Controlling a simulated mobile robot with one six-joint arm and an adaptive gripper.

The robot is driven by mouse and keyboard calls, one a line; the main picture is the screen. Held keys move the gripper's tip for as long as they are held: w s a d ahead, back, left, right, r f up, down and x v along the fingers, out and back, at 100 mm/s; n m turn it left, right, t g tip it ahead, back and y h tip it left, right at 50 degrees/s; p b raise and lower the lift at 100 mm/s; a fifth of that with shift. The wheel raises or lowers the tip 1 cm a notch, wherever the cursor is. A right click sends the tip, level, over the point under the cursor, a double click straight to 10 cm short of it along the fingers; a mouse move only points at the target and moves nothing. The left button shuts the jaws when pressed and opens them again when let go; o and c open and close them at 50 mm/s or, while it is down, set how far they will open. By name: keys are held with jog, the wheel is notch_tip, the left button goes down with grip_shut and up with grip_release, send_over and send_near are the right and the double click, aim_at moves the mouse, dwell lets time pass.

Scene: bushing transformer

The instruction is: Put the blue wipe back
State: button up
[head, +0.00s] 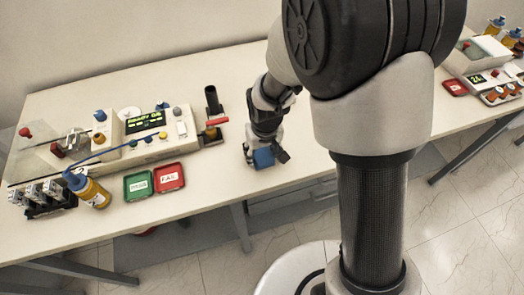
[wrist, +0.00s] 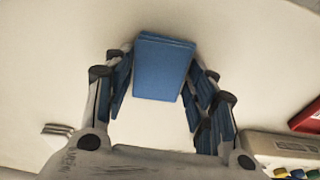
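The blue wipe (head: 263,158) is a small folded blue block at the front part of the table, right of the test device. In the wrist view the wipe (wrist: 163,68) lies between my two fingertips. My gripper (wrist: 160,82) points down over the table, with one blue-padded finger on each side of the wipe. The fingertips are very close to its side edges. I cannot tell whether they press on it, or whether the wipe rests on the table. In the head view my gripper (head: 266,156) partly surrounds it.
Left of my gripper stand a black holder (head: 212,102), the device with a green display (head: 145,122), a green tray (head: 138,185) and a red tray (head: 169,177).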

aim_at(264, 160)
jog(key=shift+o, duration=1.4)
jog(key=s+d+r+m+t+p, duration=0.15)
jog(key=s+d+r, duration=0.25)
jog(key=r, duration=0.8)
jog(key=s+d+r+p, duration=0.3)
jog(key=s+d+r, duration=0.1)
jog(key=r, duration=0.7)
jog(key=s+d+r+m, duration=0.1)
jog(key=s+d+r, duration=0.1)
jog(key=s, duration=0.3)
jog(key=s+d+r+t, duration=0.1)
jog(key=s+d+r, duration=0.1)
jog(key=s, duration=0.4)
jog(key=shift+s+d+r+m, duration=0.25)
jog(key=shift+d+r+m, duration=0.1)
jog(key=shift+r, duration=0.1)
